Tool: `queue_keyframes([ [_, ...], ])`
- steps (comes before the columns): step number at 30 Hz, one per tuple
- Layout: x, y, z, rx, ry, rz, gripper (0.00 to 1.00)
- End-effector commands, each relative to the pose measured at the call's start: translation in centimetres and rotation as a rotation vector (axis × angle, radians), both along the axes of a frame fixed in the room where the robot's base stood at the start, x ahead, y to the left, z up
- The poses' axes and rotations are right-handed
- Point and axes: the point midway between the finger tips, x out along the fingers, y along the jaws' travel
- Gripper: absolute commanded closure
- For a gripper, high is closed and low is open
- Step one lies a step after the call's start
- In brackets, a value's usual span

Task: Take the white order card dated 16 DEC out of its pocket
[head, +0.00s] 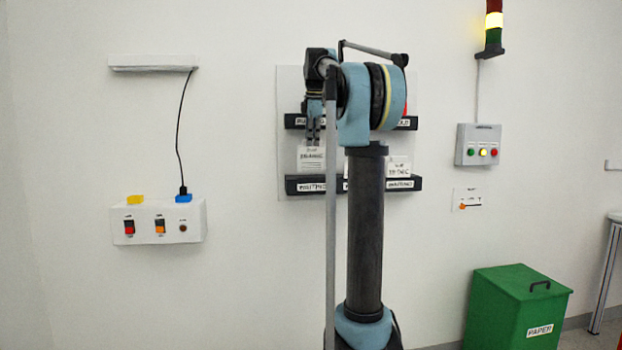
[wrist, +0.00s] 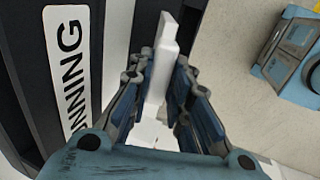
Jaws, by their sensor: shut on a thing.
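My gripper (head: 313,132) points down in front of the wall rack, at the top of a white card (head: 311,160) on the left. The card's lower part is at the lower dark strip (head: 306,187); its print is too small to read as a date. In the wrist view my gripper (wrist: 164,85) is shut on a white thin piece (wrist: 163,48), seen nearly edge-on between the fingers, which I take for this card. Another white card (head: 399,165) stands to the right; its date is also unclear. My arm hides the rack's middle.
The rack's upper dark strip (head: 292,121) bears a label, seen close in the wrist view as a "NNING" label (wrist: 70,65). A switch box (head: 165,222) is left, a button box (head: 479,145) right, and a green bin (head: 515,305) lower right.

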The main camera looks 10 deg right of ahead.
Motion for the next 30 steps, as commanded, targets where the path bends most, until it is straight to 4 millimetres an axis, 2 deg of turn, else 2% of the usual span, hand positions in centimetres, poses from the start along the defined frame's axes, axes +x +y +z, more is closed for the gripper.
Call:
queue_keyframes([
  [11, -0.3, 0.0, 0.0, 0.0, 0.0, 0.0, 1.0],
  [30, -3.9, 0.0, 0.0, 0.0, 0.0, 0.0, 1.0],
])
